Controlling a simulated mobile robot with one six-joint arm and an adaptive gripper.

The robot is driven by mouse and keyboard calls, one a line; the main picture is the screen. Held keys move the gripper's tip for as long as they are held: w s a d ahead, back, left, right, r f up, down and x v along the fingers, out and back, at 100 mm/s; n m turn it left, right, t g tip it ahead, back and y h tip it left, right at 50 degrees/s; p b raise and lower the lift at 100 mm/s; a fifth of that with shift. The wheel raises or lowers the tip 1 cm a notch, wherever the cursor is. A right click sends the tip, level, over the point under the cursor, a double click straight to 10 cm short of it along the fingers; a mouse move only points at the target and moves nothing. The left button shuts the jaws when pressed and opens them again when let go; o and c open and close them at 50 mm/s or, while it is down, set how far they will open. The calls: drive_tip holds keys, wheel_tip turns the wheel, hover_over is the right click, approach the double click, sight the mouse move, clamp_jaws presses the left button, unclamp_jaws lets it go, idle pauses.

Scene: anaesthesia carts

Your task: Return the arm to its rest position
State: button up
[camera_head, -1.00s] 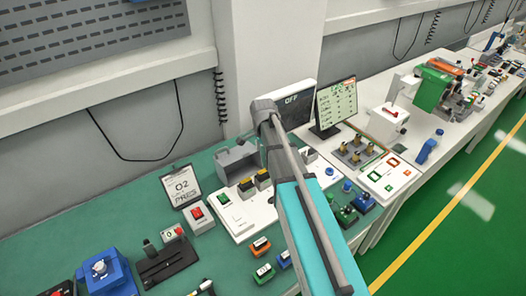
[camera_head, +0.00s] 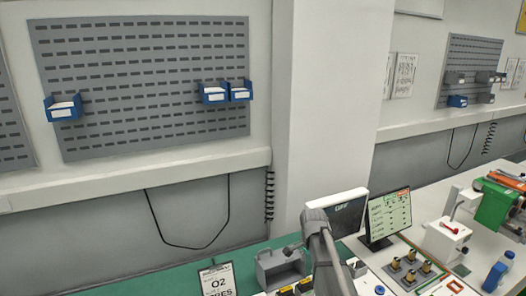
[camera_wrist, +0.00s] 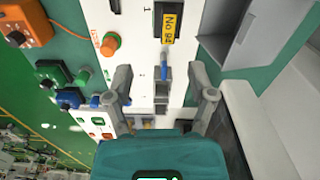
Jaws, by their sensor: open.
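My gripper (camera_wrist: 162,95) is open in the wrist view, its two grey fingers apart with nothing between them. Below it lies a white panel (camera_wrist: 177,63) with a yellow label reading "No 94" and a small blue part. In the head view my arm rises from the bottom edge in front of the bench, and its gripper end cannot be made out there.
A screen (camera_head: 389,214) and a dark display marked "OFF" (camera_head: 347,216) stand behind my arm. A grey open box (camera_head: 281,268) and an O2 sign (camera_head: 217,280) are on the green bench top. A pegboard (camera_head: 145,85) with blue bins hangs above.

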drive_tip(key=s+f+n+b, duration=0.1)
drive_tip(key=s+f+n, duration=0.1)
drive_tip(key=s+n, duration=0.4)
drive_tip(key=s+f+n+b, duration=0.1)
drive_tip(key=s+n+b, duration=0.1)
drive_tip(key=s+n, duration=0.4)
drive_tip(key=s, duration=0.4)
drive_tip(key=shift+s+a+f+b, duration=0.3)
drive_tip(key=shift+s+f, duration=0.05)
drive_tip(key=shift+s, duration=0.05)
idle(0.4)
